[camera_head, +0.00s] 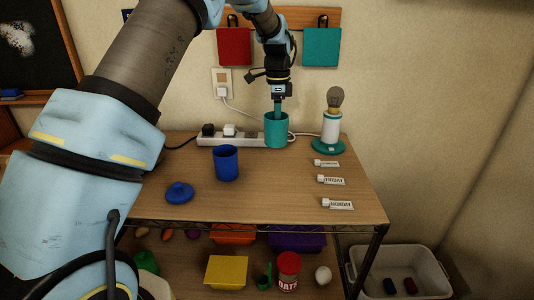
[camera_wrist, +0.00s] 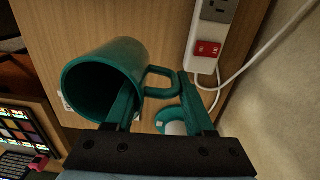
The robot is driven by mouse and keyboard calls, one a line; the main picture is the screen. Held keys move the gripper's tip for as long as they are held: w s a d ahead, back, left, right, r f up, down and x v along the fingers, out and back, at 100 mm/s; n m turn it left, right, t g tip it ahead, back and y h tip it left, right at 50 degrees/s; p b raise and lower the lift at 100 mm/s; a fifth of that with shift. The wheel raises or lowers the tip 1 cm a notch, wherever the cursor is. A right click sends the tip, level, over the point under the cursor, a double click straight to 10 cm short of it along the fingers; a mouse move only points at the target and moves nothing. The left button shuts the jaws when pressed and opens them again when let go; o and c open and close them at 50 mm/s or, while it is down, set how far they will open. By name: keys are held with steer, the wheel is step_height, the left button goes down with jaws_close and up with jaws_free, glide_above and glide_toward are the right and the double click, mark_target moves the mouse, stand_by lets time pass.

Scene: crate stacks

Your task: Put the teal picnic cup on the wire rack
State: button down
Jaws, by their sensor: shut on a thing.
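The teal picnic cup (camera_head: 276,131) is at the back of the wooden top, in front of the power strip. It also shows in the wrist view (camera_wrist: 104,62), with its open mouth and its handle visible. My gripper (camera_head: 278,107) reaches down over the cup from above and is shut on it. In the wrist view one finger of my gripper (camera_wrist: 163,92) goes into the mouth and the other is on the handle side. I cannot tell whether the cup's base touches the top. Wire lattice, likely of the wire rack (camera_head: 200,227), shows under the top's front edge.
The power strip (camera_head: 248,140) runs along the back. The lower shelf holds a yellow box (camera_head: 226,271) and other things. A white bin (camera_head: 400,258) is at right.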

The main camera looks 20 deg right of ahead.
steer(key=shift+f+p, duration=1.05)
steer(key=shift+f, duration=2.4)
steer(key=shift+f, duration=0.15)
steer(key=c, duration=0.5)
jaws_free()
steer(key=shift+c, duration=0.2)
step_height(320, 180, up, 12)
steer(key=b, duration=0.3)
steer(key=shift+w, duration=0.15)
